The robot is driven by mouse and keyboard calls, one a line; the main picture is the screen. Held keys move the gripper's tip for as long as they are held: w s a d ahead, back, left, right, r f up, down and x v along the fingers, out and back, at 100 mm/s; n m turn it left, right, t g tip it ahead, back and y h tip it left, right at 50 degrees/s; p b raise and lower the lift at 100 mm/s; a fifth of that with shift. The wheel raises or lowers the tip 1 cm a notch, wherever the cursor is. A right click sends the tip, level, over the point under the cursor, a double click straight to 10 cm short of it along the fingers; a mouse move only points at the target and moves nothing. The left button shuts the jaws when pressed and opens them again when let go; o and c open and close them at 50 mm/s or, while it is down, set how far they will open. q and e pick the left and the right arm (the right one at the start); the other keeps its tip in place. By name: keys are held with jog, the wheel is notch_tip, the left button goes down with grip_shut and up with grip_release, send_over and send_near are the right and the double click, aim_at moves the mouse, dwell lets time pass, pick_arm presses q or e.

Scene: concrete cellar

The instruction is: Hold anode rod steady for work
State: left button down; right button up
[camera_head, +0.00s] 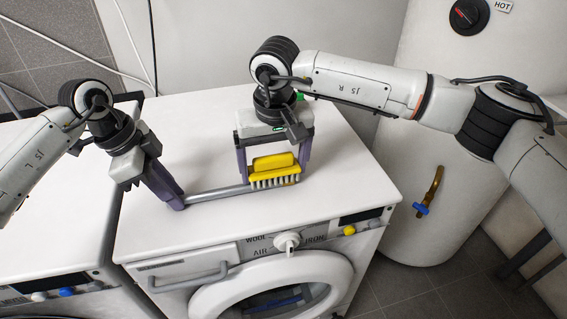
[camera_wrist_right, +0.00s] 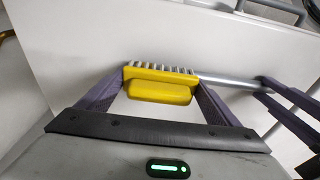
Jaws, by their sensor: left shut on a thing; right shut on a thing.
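The anode rod (camera_head: 216,192) is a thin grey metal bar above the white top of the washing machine. My left gripper (camera_head: 178,201) is shut on its left end. A yellow brush (camera_head: 273,166) with pale bristles is between the fingers of my right gripper (camera_head: 272,178), which is shut on it. The bristles point down at the right end of the rod. In the right wrist view the brush (camera_wrist_right: 160,84) sits between my purple fingers, and the rod (camera_wrist_right: 230,81) runs from beside it to my left gripper (camera_wrist_right: 268,88). The rod's right end is hidden by the brush.
The washing machine top (camera_head: 345,165) is otherwise bare. Its front has a round door (camera_head: 215,296), a knob (camera_head: 287,242) and a handle (camera_head: 188,277). A white tank (camera_head: 440,120) with a brass valve (camera_head: 429,190) stands at the right. Another machine (camera_head: 50,225) stands at the left.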

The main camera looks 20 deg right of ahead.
aim_at(242, 186)
jog(key=shift+a+f, duration=0.1)
jog(key=shift+a, duration=3.4)
jog(key=shift+r, duration=3.1)
jog(key=shift+r, duration=0.1)
notch_tip(242, 186, up, 3)
jog(key=shift+f, duration=0.1)
pick_arm(q)
jog(key=c, duration=1.6)
grip_release()
